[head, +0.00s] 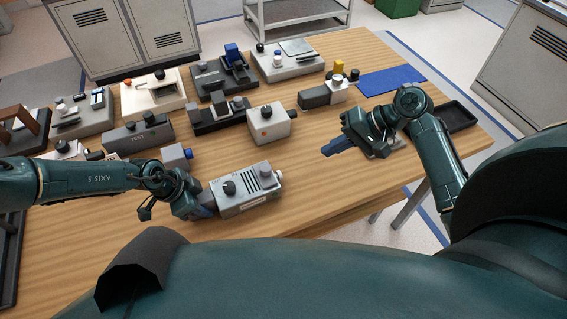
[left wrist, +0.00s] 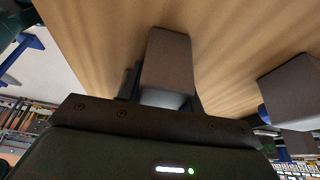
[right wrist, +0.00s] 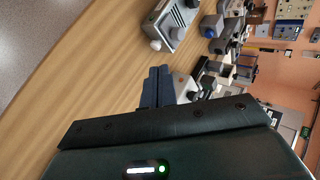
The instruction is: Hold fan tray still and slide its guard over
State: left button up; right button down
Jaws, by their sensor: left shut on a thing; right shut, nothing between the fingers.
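The fan tray (head: 232,207) appears to be the light grey box at the table's near edge, with dark slots on top, a black knob and a grey knob. The slotted part (head: 251,181) may be its guard; I cannot tell for sure. My left gripper (head: 207,204) is shut on the tray's left end; in the left wrist view a plain grey block (left wrist: 168,60) sits between its fingers. My right gripper (head: 334,149) is shut and empty, above the table to the right of the tray. The tray also shows in the right wrist view (right wrist: 178,18), beyond the blue fingertips (right wrist: 158,86).
A white-grey box with a black knob (head: 272,124) stands behind the tray. A grey block with a blue knob (head: 177,156) stands close to my left arm. Several other units fill the back. A blue mat (head: 392,79) and black tray (head: 456,117) lie right. The wood right of the tray is clear.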

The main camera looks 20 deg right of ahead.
send_near(263, 183)
jog(key=w+d+f, duration=0.2)
jog(key=f, duration=0.1)
jog(key=shift+d, duration=0.35)
jog(key=shift+w+a, duration=0.25)
jog(key=shift+a, duration=0.3)
jog(key=shift+w+a, duration=0.25)
jog(key=shift+a, duration=0.35)
jog(key=shift+w+a, duration=0.3)
jog(key=shift+a, duration=0.35)
jog(key=shift+a, duration=0.1)
jog(key=shift+s+a, duration=0.2)
jog(key=shift+a, duration=2.6)
